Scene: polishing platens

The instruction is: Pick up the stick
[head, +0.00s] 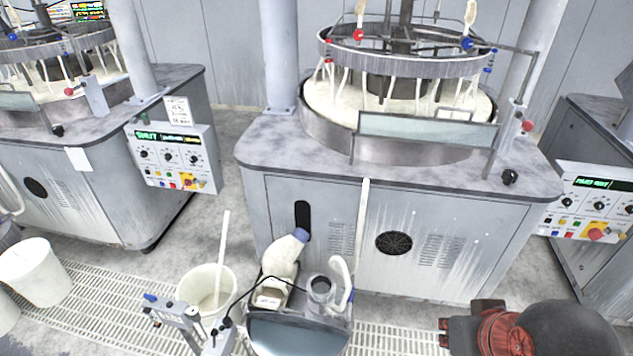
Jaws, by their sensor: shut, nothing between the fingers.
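A thin white stick (223,245) stands nearly upright in a white bucket (230,287), with its lower end inside and its upper end above the rim. A second long white stick (361,225) stands upright against the front of the middle polishing machine. It is partly hidden at its foot by the jug on the cart. My gripper (444,333) is at the lower right, by the red and dark part of my arm. It is shut and empty, apart from both sticks and right of them. Its fingertips are hard to make out.
A cart (294,332) with a white bottle (283,253) and a jug (321,290) stands between the bucket and my gripper. The middle machine (400,240) is behind it. Another bucket (36,275) is at the left. Grated floor lies left of the bucket.

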